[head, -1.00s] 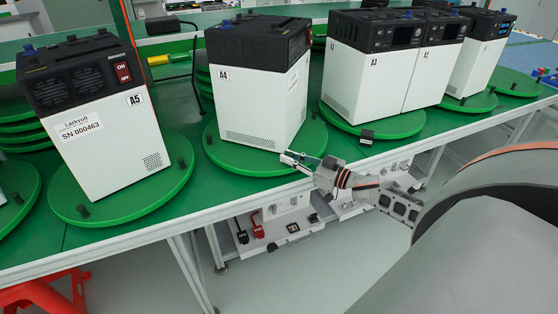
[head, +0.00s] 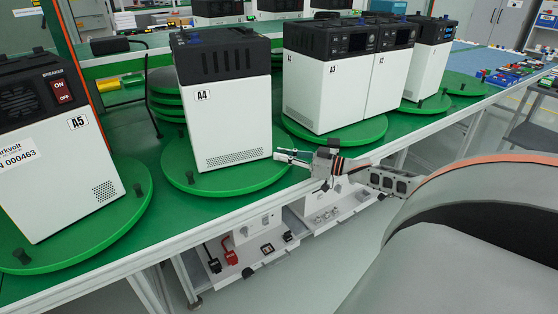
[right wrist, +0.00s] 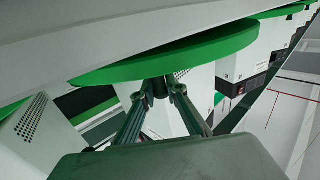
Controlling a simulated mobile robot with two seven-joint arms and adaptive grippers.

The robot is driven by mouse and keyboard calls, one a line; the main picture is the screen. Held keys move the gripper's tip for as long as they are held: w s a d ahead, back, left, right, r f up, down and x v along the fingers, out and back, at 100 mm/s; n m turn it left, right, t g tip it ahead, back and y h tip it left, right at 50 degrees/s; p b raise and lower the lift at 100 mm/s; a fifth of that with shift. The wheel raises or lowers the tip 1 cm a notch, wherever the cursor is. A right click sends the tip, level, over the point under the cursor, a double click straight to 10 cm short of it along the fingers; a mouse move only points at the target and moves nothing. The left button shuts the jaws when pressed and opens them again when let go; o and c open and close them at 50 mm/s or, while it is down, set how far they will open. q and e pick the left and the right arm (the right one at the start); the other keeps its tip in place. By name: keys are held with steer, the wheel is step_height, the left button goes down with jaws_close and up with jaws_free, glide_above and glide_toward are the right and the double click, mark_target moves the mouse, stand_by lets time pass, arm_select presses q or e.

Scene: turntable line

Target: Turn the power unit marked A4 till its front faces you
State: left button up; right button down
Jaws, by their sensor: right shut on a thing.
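The power unit marked A4 (head: 228,128) is a white box with a black slotted top. It stands upright on a green turntable (head: 215,184) in the middle of the head view. Its face with the A4 label and a fine grille at the bottom is turned broadly toward me. My right gripper (head: 280,156) is at the turntable's right near rim. In the right wrist view its fingers (right wrist: 163,92) are shut on a dark peg (right wrist: 160,85) at the green disc. My left gripper is not in view.
The unit marked A5 (head: 60,165) stands on its own turntable at the left. The unit marked A3 (head: 318,92) and others stand on turntables at the right. Open drawers (head: 250,255) with loose parts are below the bench edge.

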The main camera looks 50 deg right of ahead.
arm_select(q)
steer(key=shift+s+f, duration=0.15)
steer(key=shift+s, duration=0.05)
arm_select(e)
steer(key=shift+d, duration=0.15)
steer(key=c, duration=2)
jaws_free()
steer(key=shift+c, duration=0.2)
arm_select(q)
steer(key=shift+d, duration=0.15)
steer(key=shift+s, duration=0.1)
arm_select(e)
steer(key=v, duration=1.2)
